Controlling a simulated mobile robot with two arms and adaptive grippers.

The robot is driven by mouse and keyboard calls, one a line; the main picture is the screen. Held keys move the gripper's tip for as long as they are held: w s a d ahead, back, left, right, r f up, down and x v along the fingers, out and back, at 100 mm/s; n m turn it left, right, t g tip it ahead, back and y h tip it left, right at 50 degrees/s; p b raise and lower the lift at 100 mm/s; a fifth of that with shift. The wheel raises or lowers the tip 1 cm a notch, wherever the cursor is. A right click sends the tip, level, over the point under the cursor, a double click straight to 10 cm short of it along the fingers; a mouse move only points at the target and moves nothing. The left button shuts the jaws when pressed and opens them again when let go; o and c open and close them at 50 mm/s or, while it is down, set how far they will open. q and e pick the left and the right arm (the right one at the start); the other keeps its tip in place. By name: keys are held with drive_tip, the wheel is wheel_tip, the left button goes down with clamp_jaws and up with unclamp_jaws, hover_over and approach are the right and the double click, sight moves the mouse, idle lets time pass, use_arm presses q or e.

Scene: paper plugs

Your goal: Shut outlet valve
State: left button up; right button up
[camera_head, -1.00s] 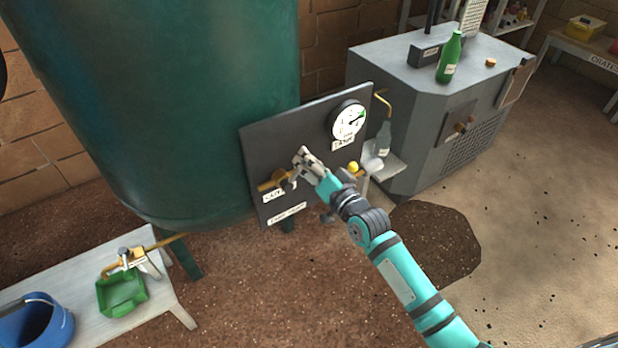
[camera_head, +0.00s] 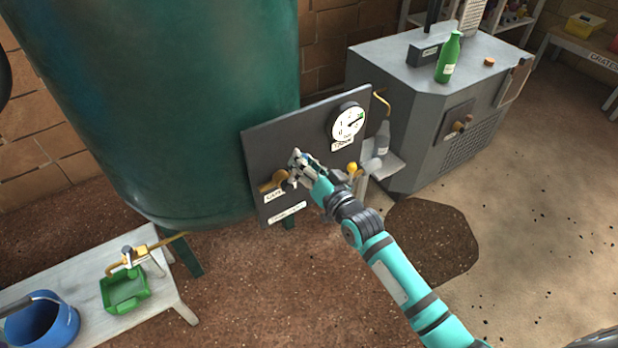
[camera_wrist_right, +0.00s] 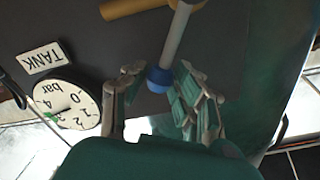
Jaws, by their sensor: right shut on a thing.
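A dark panel (camera_head: 262,143) stands before the green tank (camera_head: 190,110). A brass valve (camera_head: 272,181) sits low on its left, above a white label too blurred to read fully. My right gripper (camera_head: 297,165) is at this valve. In the right wrist view, a grey lever (camera_wrist_right: 176,38) runs from a brass pipe (camera_wrist_right: 135,8) to a blue tip (camera_wrist_right: 159,79). My right gripper (camera_wrist_right: 158,98) has its fingers on both sides of this tip and is shut on the lever end. Contact is partly hidden. My left gripper is not in view.
A round gauge (camera_head: 347,122) is on the panel's right, with a yellow knob (camera_head: 351,168) below. A grey cabinet (camera_head: 400,75) bears a green bottle (camera_head: 448,58). At left, a bench (camera_head: 85,290) holds a green tray (camera_head: 124,291) and blue bucket (camera_head: 42,325).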

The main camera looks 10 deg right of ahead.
drive_tip(key=shift+a, duration=0.15)
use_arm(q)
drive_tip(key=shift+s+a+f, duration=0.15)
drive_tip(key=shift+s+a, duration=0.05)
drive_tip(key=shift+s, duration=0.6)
use_arm(e)
drive_tip(key=shift+s+a+r+n+p, duration=0.15)
drive_tip(key=shift+a+r+n+p, duration=0.1)
drive_tip(key=shift+n+p, duration=0.3)
drive_tip(key=shift+s+a+r+n+p, duration=0.15)
drive_tip(key=shift+a+n+p, duration=0.1)
drive_tip(key=shift+n+p, duration=0.15)
drive_tip(key=shift+a+n, duration=0.25)
drive_tip(key=shift+n, duration=0.1)
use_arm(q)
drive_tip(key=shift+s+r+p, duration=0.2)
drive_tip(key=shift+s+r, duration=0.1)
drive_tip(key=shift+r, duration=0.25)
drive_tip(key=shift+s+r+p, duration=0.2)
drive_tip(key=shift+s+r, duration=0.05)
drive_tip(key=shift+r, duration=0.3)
use_arm(e)
drive_tip(key=shift+s+a+n, duration=0.15)
drive_tip(key=shift+a+n, duration=0.1)
drive_tip(key=shift+n, duration=0.15)
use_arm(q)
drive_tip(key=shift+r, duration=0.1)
use_arm(e)
drive_tip(key=shift+a, duration=0.1)
